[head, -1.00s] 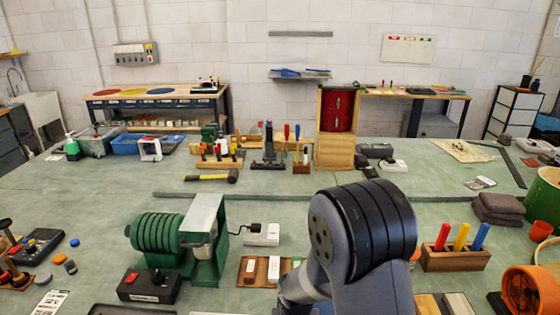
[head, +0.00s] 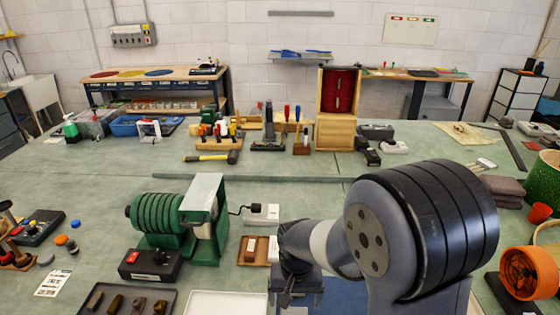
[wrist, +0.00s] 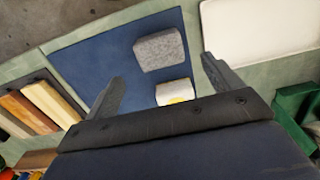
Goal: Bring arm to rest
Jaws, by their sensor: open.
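My gripper (wrist: 165,90) shows in the wrist view with its two fingers spread wide apart and nothing between them. It is above a dark blue mat (wrist: 90,60). A grey felt-like block (wrist: 160,50) and a smaller white and yellow block (wrist: 175,92) lie on the mat, just beyond the fingers. In the head view my arm reaches down at the lower right, and its upper part hides much of the bench there. The fingertips are not clear in the head view. The blue mat also shows beside my arm in the head view (head: 335,292).
A green drum machine (head: 205,225) stands left of my arm, with a black switch box (head: 150,264) in front. A white tray (head: 226,304) and a dark tray of small pieces (head: 165,291) lie nearby. An orange fan (head: 530,272) stands at right. The bench's middle is fairly clear.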

